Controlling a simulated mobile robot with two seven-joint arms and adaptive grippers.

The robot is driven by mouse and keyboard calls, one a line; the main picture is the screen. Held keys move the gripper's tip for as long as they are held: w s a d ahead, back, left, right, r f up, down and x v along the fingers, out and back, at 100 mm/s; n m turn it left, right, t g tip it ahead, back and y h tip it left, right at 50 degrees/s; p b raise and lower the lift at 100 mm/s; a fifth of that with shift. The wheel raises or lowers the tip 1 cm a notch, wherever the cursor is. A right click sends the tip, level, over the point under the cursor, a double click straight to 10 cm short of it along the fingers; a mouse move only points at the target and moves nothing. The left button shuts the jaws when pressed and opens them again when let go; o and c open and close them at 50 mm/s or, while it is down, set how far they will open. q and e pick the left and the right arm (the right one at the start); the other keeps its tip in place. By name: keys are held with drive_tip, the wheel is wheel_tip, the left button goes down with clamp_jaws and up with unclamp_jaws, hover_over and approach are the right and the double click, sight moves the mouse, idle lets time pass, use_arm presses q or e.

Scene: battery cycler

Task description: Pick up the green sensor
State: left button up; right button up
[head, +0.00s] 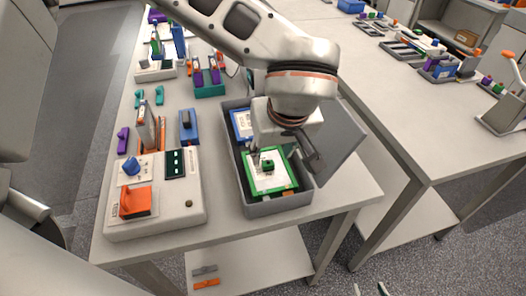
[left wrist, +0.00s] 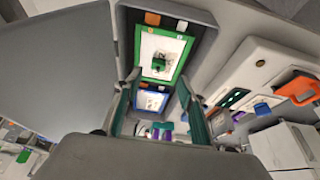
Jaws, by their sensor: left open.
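The green sensor (head: 269,168) is a small dark green block on a white, green-framed panel (head: 285,184) inside a grey open box (head: 265,208). In the left wrist view the green block (left wrist: 159,63) sits in the middle of the panel, beyond the fingertips. My left gripper (head: 284,160) is above the box, open, pointing down over the panel. In the left wrist view its fingers (left wrist: 160,105) are spread apart with nothing held between them. The fingers partly cover the panel in the head view. The tips of my right gripper (head: 369,289) show apart at the bottom edge.
A blue-framed panel (head: 241,124) lies behind the green one in the box. The box's lid (head: 340,145) stands open on the right. A light tester (head: 190,204) with an orange part stands left. Several colored parts lie behind. The right table's near end is clear.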

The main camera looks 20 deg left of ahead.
sight(268, 163)
use_arm(q)
drive_tip(key=shift+x, duration=0.95)
drive_tip(key=shift+w+p+x, duration=0.15)
drive_tip(key=shift+w+x, duration=0.05)
drive_tip(key=shift+x, duration=1.2)
drive_tip(key=shift+w+p+x, duration=0.15)
drive_tip(key=shift+x, duration=1.25)
drive_tip(key=shift+r, duration=0.15)
clamp_jaws()
